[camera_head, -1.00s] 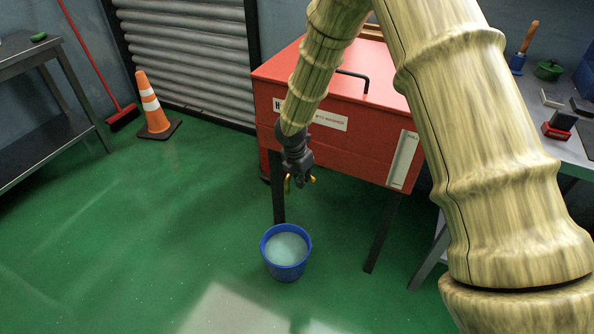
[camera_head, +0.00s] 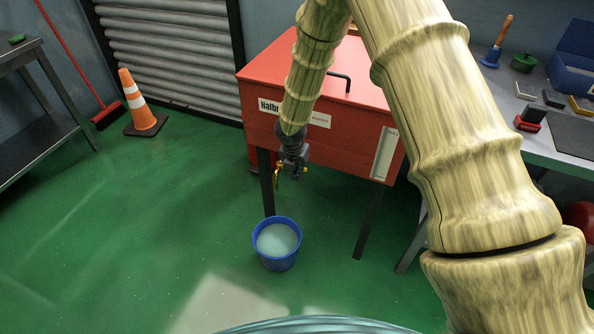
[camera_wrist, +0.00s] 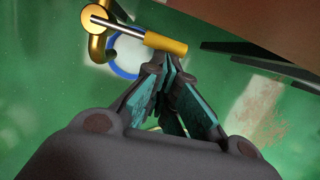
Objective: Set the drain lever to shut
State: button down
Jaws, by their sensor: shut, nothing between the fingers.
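The drain lever (camera_wrist: 165,42) is a metal rod with a yellow sleeve, running from a round brass valve body (camera_wrist: 97,19) to the right in the wrist view. A bent brass spout (camera_head: 278,173) hangs below the red cabinet (camera_head: 352,135) in the head view. My gripper (camera_wrist: 166,62) is shut and empty. Its fingertips are close beside the yellow sleeve in the wrist view; I cannot tell whether they touch it. In the head view my gripper (camera_head: 299,172) is at the cabinet's lower front edge, beside the spout, and partly hides the valve.
A blue bucket (camera_head: 257,250) of pale liquid stands on the green floor below the spout. The cabinet's dark legs (camera_head: 368,222) flank this area. An orange cone (camera_head: 134,105) stands at the left, and a bench (camera_head: 560,160) at the right. The floor at front left is clear.

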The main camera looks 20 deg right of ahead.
jog(key=s+a+r+p, duration=0.1)
jog(key=s+a+r, duration=0.1)
jog(key=r, duration=0.3)
jog(key=s+a+r+p, duration=0.1)
jog(key=s+a+r, duration=0.1)
jog(key=r, duration=0.3)
jog(key=shift+s+r, duration=0.25)
jog(key=shift+s, duration=0.1)
jog(key=s+a+f+m+g+y+p, duration=0.1)
jog(key=s+f+m+y+p, duration=0.1)
jog(key=s+f+m, duration=0.65)
jog(key=s+a+f+m+g+y+p, duration=0.15)
jog(key=s+f+m, duration=0.3)
jog(key=s, duration=0.75)
jog(key=s+d+f+m+h+p, duration=0.1)
jog(key=s+d+m, duration=0.3)
jog(key=s+m, duration=0.4)
jog(key=s+d+m+h+p, duration=0.1)
jog(key=s+d+m+p, duration=0.2)
jog(key=s+m, duration=0.5)
jog(key=s+d, duration=0.1)
jog(key=s, duration=0.3)
jog(key=shift+s+d+f+p, duration=0.3)
jog(key=shift+s+f+p, duration=0.05)
jog(key=shift+f, duration=0.05)
